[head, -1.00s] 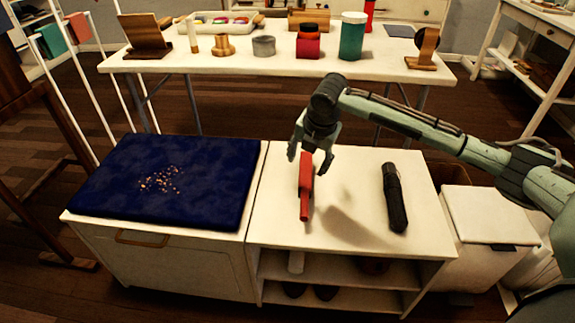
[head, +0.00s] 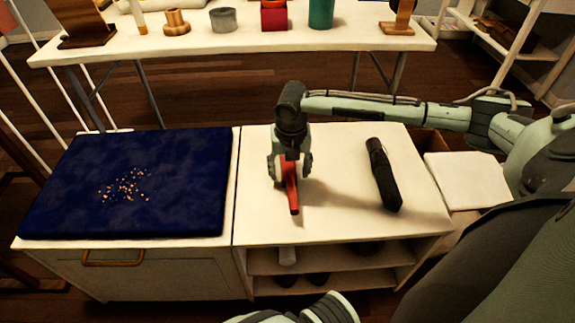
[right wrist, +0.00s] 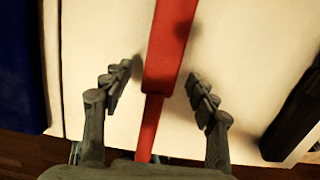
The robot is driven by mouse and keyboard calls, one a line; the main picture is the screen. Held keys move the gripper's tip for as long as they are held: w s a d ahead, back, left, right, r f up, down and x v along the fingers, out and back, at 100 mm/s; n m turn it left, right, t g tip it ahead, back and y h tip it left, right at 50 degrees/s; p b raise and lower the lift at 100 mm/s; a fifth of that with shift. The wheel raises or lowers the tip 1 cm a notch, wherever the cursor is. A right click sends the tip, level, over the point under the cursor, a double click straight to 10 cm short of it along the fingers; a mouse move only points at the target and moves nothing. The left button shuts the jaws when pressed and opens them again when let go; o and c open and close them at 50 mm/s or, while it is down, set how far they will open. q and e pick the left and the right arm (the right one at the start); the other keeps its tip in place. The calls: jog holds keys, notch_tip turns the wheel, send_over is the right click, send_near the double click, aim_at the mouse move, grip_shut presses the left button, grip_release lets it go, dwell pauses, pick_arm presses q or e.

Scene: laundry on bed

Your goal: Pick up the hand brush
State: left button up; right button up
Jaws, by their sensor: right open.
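The red hand brush (head: 292,197) lies on the white top of the low shelf unit, its narrower end toward the front edge. My right gripper (head: 290,172) is open over its far part, one finger on each side. In the right wrist view the brush (right wrist: 168,50) runs between the two open fingers of the gripper (right wrist: 160,78), with a gap on both sides. The gripper hides the far end of the brush in the head view. I do not see my left gripper.
A black folded umbrella-like object (head: 382,175) lies right of the brush on the shelf unit (head: 335,222). Left of it, a dark blue cushion (head: 70,180) with scattered crumbs (head: 125,185) covers a white cabinet. A long table (head: 200,48) with several items stands behind.

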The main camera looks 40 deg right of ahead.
aim_at(285, 170)
jog(key=shift+f, duration=0.25)
jog(key=shift+w, duration=0.1)
jog(key=c, duration=1.3)
jog(key=shift+c, duration=0.2)
pick_arm(q)
jog(key=shift+r, duration=0.1)
pick_arm(e)
jog(key=shift+r, duration=0.1)
jog(key=shift+r, duration=0.5)
jog(key=r, duration=0.2)
jog(key=a+r, duration=0.1)
jog(key=shift+w+r+p, duration=0.15)
jog(key=shift+r+p, duration=0.2)
jog(key=shift+p, duration=0.05)
pick_arm(q)
jog(key=shift+d+p+x, duration=0.2)
jog(key=shift+p+x, duration=0.05)
jog(key=shift+x, duration=0.75)
jog(key=shift+d+p+x, duration=0.2)
jog(key=shift+d+x, duration=0.05)
jog(key=shift+x, duration=0.75)
pick_arm(e)
jog(key=w+a+r, duration=0.2)
jog(key=a+r, duration=0.4)
jog(key=a, duration=0.4)
jog(key=shift+a, duration=0.2)
jog(key=shift+r, duration=0.1)
